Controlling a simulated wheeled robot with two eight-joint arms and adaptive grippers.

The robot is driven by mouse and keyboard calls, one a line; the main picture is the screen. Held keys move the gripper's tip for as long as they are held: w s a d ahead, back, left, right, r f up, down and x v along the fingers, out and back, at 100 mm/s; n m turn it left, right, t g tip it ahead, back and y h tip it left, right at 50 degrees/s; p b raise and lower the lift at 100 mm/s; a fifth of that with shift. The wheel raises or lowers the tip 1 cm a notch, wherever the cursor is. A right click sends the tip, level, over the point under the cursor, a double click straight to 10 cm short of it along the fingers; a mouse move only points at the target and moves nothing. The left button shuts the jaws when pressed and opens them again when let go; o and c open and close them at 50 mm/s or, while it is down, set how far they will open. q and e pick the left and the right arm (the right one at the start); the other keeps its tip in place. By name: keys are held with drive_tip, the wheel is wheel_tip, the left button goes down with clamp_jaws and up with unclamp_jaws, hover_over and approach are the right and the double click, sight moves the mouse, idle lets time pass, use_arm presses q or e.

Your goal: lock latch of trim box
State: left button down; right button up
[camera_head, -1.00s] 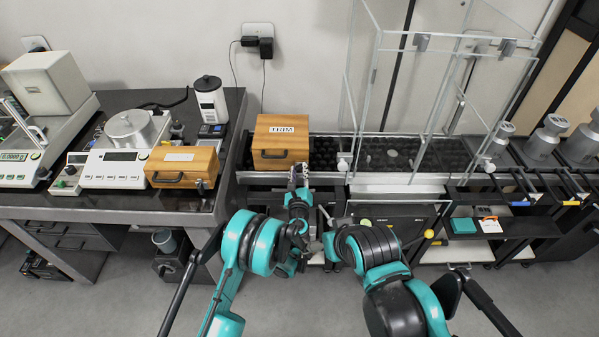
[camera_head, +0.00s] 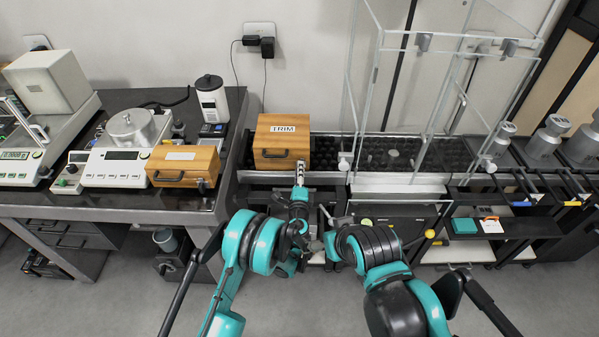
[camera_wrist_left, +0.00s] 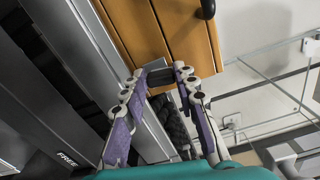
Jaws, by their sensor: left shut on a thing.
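The wooden TRIM box (camera_head: 282,137) stands at the left end of the dark roller track, lid down, with a black handle on its front. My left gripper (camera_head: 301,172) is at the box's front right corner. In the left wrist view my left gripper (camera_wrist_left: 160,77) is shut on the small grey latch (camera_wrist_left: 156,64) at the edge of the box (camera_wrist_left: 165,30). The fingers partly cover the latch, so I cannot tell whether it is fastened. My right arm is folded in front; its gripper is not clearly visible.
A second wooden box (camera_head: 183,165) sits on the left table beside a balance (camera_head: 115,168). A clear glass enclosure (camera_head: 400,100) stands over the track to the right. Between it and the TRIM box the track (camera_head: 325,150) is free.

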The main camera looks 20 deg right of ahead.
use_arm(q)
drive_tip(key=shift+n, duration=0.9)
drive_tip(key=shift+f, duration=0.1)
drive_tip(key=c, duration=1.2)
unclamp_jaws()
drive_tip(key=shift+o, duration=0.2)
wheel_tip(320, 180, up, 10)
drive_tip(key=shift+r, duration=0.1)
